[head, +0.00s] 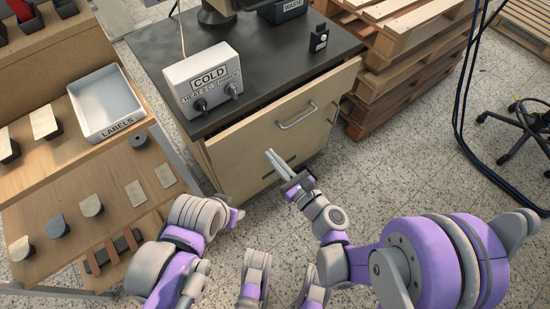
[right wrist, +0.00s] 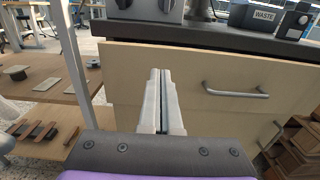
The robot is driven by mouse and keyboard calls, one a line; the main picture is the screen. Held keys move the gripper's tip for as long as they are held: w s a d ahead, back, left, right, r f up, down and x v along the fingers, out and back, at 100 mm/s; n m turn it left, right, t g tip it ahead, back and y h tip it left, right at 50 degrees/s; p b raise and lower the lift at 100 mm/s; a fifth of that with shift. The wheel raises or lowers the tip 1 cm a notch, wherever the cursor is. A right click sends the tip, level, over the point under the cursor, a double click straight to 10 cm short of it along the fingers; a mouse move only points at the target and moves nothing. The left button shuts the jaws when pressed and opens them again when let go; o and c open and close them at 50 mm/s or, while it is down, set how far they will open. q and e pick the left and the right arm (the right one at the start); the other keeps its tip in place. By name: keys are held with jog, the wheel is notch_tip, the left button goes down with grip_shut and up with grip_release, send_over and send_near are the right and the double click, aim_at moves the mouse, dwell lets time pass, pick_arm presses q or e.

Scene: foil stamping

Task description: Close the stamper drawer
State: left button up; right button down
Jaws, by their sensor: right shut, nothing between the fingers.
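The stamper drawer has a light wooden front (head: 325,98) with a metal bar handle (head: 297,117). It stands out from under the dark cabinet top, with a dark gap behind its upper edge. The drawer front (right wrist: 190,80) and its handle (right wrist: 236,91) also show in the right wrist view. My right gripper (head: 269,153) is shut and empty. Its fingertips (right wrist: 159,72) point at the drawer front, left of the handle. I cannot tell whether they touch it. My left arm shows at the lower left, but no left gripper fingers are visible.
A shelf unit with a LABELS tray (head: 104,104) is at the left. Stacked pallets (head: 400,60) stand at the right.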

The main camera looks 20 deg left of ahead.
aim_at(246, 126)
jog(key=b+x, duration=0.1)
jog(key=x, duration=0.9)
jog(key=shift+a, duration=0.1)
jog(key=x, duration=0.4)
jog(key=shift+w+a, duration=0.15)
jog(key=shift+r, duration=0.1)
